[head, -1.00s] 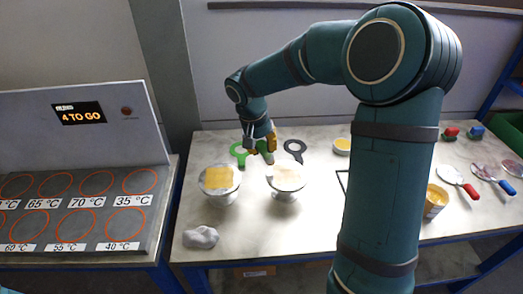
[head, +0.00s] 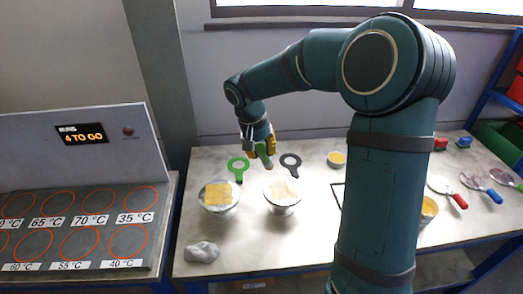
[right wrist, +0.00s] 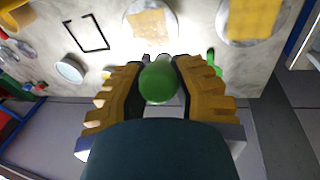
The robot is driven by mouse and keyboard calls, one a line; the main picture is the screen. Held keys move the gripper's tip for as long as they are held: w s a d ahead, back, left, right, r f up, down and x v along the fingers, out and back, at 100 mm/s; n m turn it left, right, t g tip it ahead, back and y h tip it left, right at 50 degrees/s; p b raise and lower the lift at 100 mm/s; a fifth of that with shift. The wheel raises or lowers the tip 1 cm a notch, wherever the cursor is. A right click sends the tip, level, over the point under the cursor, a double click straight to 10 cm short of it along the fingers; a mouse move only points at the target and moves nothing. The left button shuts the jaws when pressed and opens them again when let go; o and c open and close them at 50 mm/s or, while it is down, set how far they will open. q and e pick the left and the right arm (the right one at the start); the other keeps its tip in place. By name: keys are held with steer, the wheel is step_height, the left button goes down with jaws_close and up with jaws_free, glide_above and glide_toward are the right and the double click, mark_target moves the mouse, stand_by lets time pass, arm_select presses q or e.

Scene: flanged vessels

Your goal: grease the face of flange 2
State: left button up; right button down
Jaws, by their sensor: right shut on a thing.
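Two flanged vessels stand on the table in the head view. The left vessel (head: 219,196) has a yellow layer over most of its face. The right vessel (head: 283,192) has a pale, thin tan patch on its face. I see no number telling which is flange 2. My right gripper (head: 258,147) is shut on a green-handled tool (head: 262,153), held above the table behind the right vessel, apart from both faces. In the right wrist view the rounded green handle end (right wrist: 158,82) sits between the fingers, hiding most of the tool. My left gripper is not in view.
A green ring tool (head: 238,167) and a dark one (head: 291,162) lie behind the vessels. A grey lump (head: 202,251) lies at the front left.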

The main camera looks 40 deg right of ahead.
stand_by(0.4)
steer(key=s+d+r+p, duration=0.2)
steer(key=d+r, duration=0.2)
steer(key=d, duration=0.1)
steer(key=shift+h, duration=0.3)
step_height(320, 180, down, 5)
steer(key=b, duration=0.4)
steer(key=shift+w, duration=0.15)
